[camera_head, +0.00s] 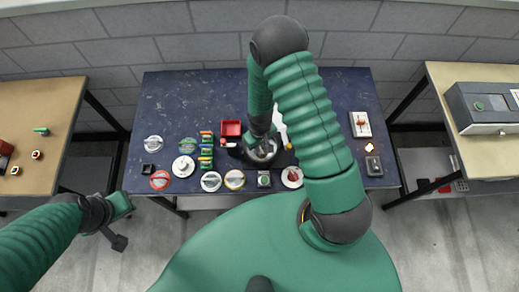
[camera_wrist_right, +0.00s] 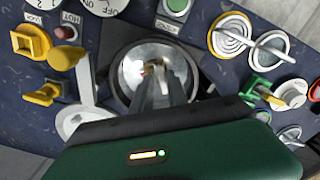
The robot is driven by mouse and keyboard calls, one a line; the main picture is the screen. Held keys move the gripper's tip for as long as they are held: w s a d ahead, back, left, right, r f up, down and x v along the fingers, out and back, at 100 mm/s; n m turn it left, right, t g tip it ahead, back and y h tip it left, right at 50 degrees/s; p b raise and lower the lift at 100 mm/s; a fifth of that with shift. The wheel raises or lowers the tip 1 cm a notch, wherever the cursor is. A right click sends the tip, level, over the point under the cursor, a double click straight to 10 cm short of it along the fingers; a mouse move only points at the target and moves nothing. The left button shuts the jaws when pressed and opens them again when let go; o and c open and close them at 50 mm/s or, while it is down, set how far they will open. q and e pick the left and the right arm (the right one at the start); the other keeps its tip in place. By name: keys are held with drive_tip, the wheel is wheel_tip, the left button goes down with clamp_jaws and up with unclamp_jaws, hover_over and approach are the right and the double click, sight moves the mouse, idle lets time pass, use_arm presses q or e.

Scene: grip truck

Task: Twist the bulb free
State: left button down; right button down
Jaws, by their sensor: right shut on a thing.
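My right gripper (camera_head: 262,143) reaches down to a round, shiny silver lamp fitting (camera_head: 264,154) near the middle of the dark blue table. In the right wrist view the fingers (camera_wrist_right: 158,90) point into this bright round dish (camera_wrist_right: 127,75) and are shut on the bulb at its centre. Only small yellow and red glints show at the fingertips; the bulb's outline is mostly hidden by the fingers and reflections. My left gripper (camera_head: 119,206) hangs empty off the table's front left corner; its jaw opening is too unclear to tell.
The dark blue table (camera_head: 190,95) carries several dials and knobs along its front edge. The back left is clear. In the wrist view yellow handles (camera_wrist_right: 30,42) and a green valve (camera_wrist_right: 255,88) flank the lamp.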

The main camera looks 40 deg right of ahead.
drive_tip(key=n, duration=0.1)
drive_tip(key=d+n, duration=0.1)
drive_tip(key=n, duration=0.1)
drive_tip(key=shift+s+d+f, duration=0.1)
drive_tip(key=shift+s, duration=0.05)
drive_tip(key=shift+d+n+p, duration=0.15)
drive_tip(key=shift+n+p, duration=0.2)
drive_tip(key=shift+n, duration=1.45)
drive_tip(key=n, duration=0.2)
drive_tip(key=a+n+p, duration=0.1)
drive_tip(key=n, duration=0.1)
drive_tip(key=shift+n, duration=0.4)
drive_tip(key=n+p, duration=0.1)
drive_tip(key=n, duration=0.2)
drive_tip(key=shift+d, duration=0.1)
drive_tip(key=shift+d+n, duration=0.1)
drive_tip(key=shift+n, duration=0.5)
drive_tip(key=shift+d, duration=0.1)
drive_tip(key=c, duration=1.5)
unclamp_jaws()
use_arm(q)
drive_tip(key=r, duration=0.1)
drive_tip(key=d+r, duration=0.1)
drive_tip(key=r, duration=0.1)
use_arm(e)
drive_tip(key=shift+o, duration=0.5)
